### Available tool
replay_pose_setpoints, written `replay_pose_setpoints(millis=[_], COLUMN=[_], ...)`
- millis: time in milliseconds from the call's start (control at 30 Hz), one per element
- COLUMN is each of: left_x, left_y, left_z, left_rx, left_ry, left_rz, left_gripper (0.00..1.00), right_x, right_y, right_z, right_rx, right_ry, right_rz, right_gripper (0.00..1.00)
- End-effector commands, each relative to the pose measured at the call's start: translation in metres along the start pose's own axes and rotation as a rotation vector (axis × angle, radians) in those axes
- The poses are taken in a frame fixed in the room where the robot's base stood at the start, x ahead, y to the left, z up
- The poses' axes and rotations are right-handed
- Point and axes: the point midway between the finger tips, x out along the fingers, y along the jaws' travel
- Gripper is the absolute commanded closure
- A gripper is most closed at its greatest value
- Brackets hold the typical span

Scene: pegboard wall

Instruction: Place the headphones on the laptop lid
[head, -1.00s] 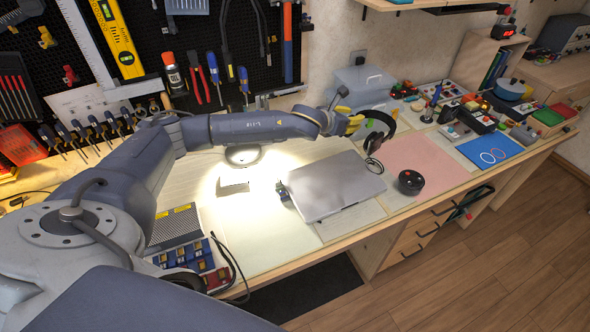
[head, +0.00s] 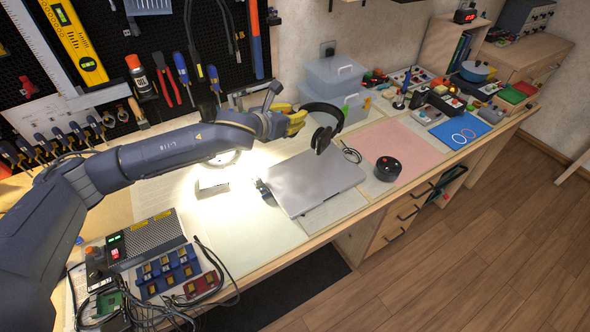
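The silver laptop (head: 315,182) lies closed on the bench, its lid flat and bare. The black headphones (head: 337,113) are just beyond the laptop's far edge, their band arched upward and an ear cup low near that edge. My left gripper (head: 297,120), with yellow fingers, is at the left side of the headphones and appears shut on them; the exact contact is too small to see. Whether the ear cup touches anything cannot be told. My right gripper is not in view.
A clear lidded box (head: 335,72) stands behind the headphones. A black round device (head: 388,168) sits on the pink mat (head: 405,142), right of the laptop. A dark cable coil (head: 351,155) lies near the laptop's right corner. Tools hang on the pegboard behind my arm.

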Motion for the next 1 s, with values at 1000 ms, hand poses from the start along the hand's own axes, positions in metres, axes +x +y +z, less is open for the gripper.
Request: replay_pose_setpoints(millis=[1000], left_x=[0.058], left_y=[0.0], left_z=[-0.14], left_rx=[0.0], left_ry=[0.0], left_rz=[-0.001], left_gripper=[1.0], right_x=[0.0], right_y=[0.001], right_z=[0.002], right_rx=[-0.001], right_ry=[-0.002], right_rz=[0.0], right_gripper=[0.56])
